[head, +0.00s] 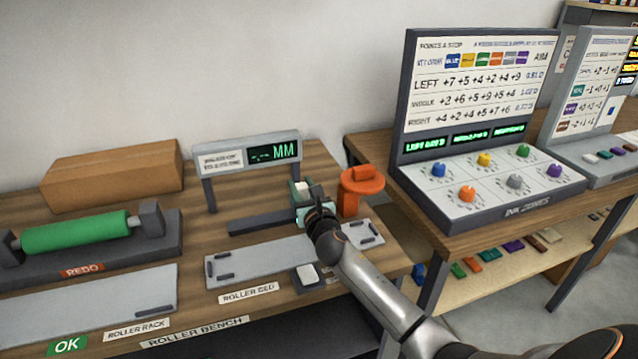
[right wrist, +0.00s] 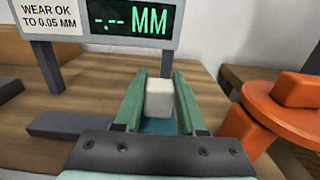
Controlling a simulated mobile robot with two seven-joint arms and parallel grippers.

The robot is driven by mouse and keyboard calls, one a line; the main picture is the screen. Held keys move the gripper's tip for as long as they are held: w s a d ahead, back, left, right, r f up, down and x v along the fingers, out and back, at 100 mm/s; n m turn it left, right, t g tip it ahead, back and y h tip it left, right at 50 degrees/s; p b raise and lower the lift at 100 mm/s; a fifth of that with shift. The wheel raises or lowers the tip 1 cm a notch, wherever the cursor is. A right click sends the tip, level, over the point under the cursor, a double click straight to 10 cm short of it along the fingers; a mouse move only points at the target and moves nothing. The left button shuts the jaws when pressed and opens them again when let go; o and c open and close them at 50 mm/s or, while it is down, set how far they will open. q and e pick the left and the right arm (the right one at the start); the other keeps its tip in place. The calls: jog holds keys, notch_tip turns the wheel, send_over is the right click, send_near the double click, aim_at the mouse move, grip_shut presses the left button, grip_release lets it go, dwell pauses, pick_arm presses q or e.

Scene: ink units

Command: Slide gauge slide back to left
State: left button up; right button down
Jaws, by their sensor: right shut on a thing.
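The gauge slide shows as a teal block with a pale knob (right wrist: 160,100) in the right wrist view. In the head view the pale-topped slide (head: 300,188) sits at the right end of the dark rail (head: 262,222). My right gripper (right wrist: 160,95) is shut on the slide, its green fingers on both sides of the knob. The gauge display (head: 272,153) stands behind the rail and reads "-.-- MM". My left gripper is not in view.
An orange round-topped post (head: 362,184) stands close to the right of the slide. The roller bed (head: 290,255) lies in front of the rail. A green roller (head: 75,233) rests on a stand at the left. The rail's left part is clear.

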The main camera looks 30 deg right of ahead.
jog(key=w+a, duration=0.1)
jog(key=a, duration=0.3)
jog(key=w+a, duration=0.1)
jog(key=a, duration=0.4)
jog(key=w+a+b, duration=0.1)
jog(key=a, duration=0.3)
jog(key=shift+w+a, duration=0.1)
jog(key=shift+a, duration=0.25)
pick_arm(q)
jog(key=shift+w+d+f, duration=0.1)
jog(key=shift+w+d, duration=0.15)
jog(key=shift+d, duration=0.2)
pick_arm(e)
jog(key=shift+w+a, duration=0.1)
jog(key=shift+a, duration=0.45)
jog(key=c, duration=0.8)
grip_release()
jog(key=shift+a+f, duration=0.1)
jog(key=shift+a, duration=0.05)
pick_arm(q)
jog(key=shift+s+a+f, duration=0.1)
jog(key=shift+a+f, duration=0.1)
pick_arm(e)
jog(key=shift+o, duration=0.2)
